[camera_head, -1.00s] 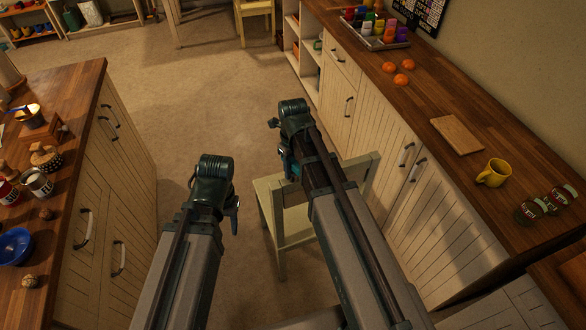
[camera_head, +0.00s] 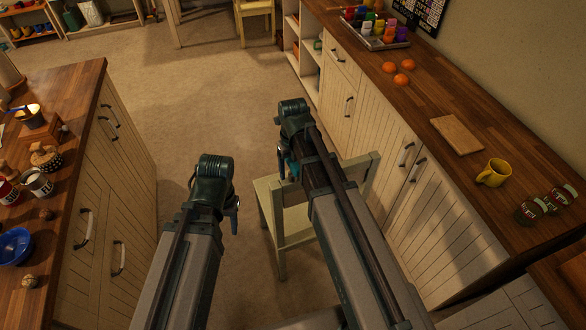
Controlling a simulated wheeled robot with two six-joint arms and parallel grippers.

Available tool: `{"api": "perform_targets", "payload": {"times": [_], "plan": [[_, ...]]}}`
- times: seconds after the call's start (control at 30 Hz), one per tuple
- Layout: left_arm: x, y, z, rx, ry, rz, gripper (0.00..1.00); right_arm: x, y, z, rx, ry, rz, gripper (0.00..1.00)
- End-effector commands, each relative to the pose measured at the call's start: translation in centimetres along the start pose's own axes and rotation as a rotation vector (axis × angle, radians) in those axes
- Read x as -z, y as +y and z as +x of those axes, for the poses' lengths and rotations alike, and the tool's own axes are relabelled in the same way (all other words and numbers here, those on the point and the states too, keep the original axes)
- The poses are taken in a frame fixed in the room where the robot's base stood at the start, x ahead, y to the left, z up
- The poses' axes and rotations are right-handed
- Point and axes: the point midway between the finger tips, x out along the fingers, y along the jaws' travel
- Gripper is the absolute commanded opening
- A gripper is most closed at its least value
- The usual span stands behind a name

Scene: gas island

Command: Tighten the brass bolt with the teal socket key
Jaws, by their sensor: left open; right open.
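I cannot make out the teal socket key or the brass bolt in the head view. My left gripper (camera_head: 234,217) hangs at the end of my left arm, over the floor between the two counters. It is open, and mostly hidden behind its wrist. My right gripper (camera_head: 284,163) is higher in the picture, in front of the pale chair, and is also open. Small blue-teal patches show at both grippers; they look like parts of the grippers, but I cannot tell for sure.
A pale chair (camera_head: 272,206) stands behind my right arm. The left counter (camera_head: 78,92) holds bowls, cans and a blue bowl (camera_head: 15,246). The floor (camera_head: 200,100) ahead is open.

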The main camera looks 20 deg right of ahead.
Motion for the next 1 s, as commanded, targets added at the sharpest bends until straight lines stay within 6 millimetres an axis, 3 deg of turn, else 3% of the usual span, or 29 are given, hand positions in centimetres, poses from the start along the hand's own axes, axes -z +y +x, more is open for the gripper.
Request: {"api": "perform_targets", "payload": {"times": [0.37,1.0], "plan": [[-0.1,-0.1,-1.6,0.000,0.000,0.000,0.51,0.0,0.0,-1.6,0.000,0.000,-0.001,0.72],[-0.7,-1.1,-11.1,0.000,0.000,0.002,0.51,0.0,0.0,-11.2,0.000,0.000,0.000,0.72]]}}
